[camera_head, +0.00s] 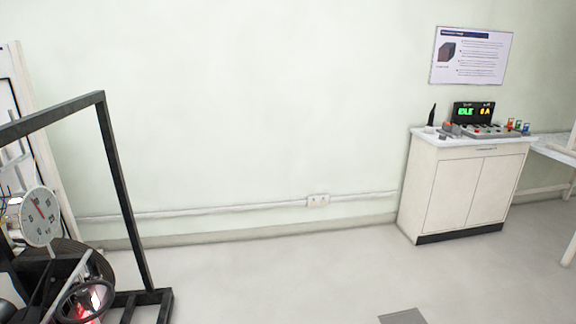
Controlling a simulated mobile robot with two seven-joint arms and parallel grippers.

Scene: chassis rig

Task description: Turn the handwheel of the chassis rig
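The chassis rig (125,190) stands at the left edge of the head view, a dark upright frame partly cut off by the picture's edge. A dark handwheel (84,300) sits low on it, near the bottom edge, with a red glow behind its rim. A round white dial (40,216) with a red needle is above and left of the handwheel. Neither of my grippers shows in this view.
A white cabinet (465,190) with a control panel and lit display (474,112) stands at the right. A poster (471,56) hangs above it. A white table (556,148) is at the right edge. The floor (290,275) between rig and cabinet is open, with a grey patch (402,317) at the bottom.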

